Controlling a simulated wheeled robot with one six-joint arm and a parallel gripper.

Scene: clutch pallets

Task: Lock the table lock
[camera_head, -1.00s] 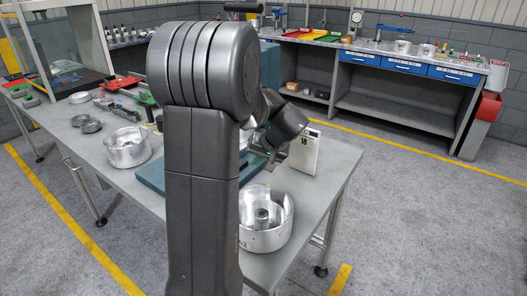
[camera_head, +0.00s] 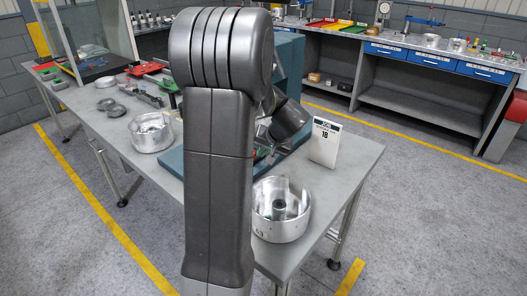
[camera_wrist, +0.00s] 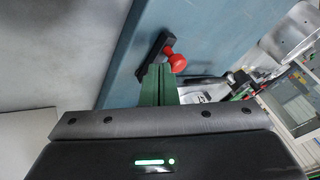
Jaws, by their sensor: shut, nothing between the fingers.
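The table lock appears to be a dark lever with a red knob (camera_wrist: 177,63) on the blue-teal base (camera_wrist: 130,62) in the wrist view. My gripper (camera_wrist: 159,72) has green fingers that are shut with nothing between them. The fingertips are close beside the red knob, at the lever's lower end in the picture. I cannot tell whether they touch it. In the head view my arm hides the gripper and the lock; part of the teal base (camera_head: 172,160) shows at the arm's left.
A round metal housing (camera_head: 281,226) is near the front edge, and another (camera_head: 150,134) lies left. A workbench with blue drawers (camera_head: 432,60) is behind. Open floor lies at right.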

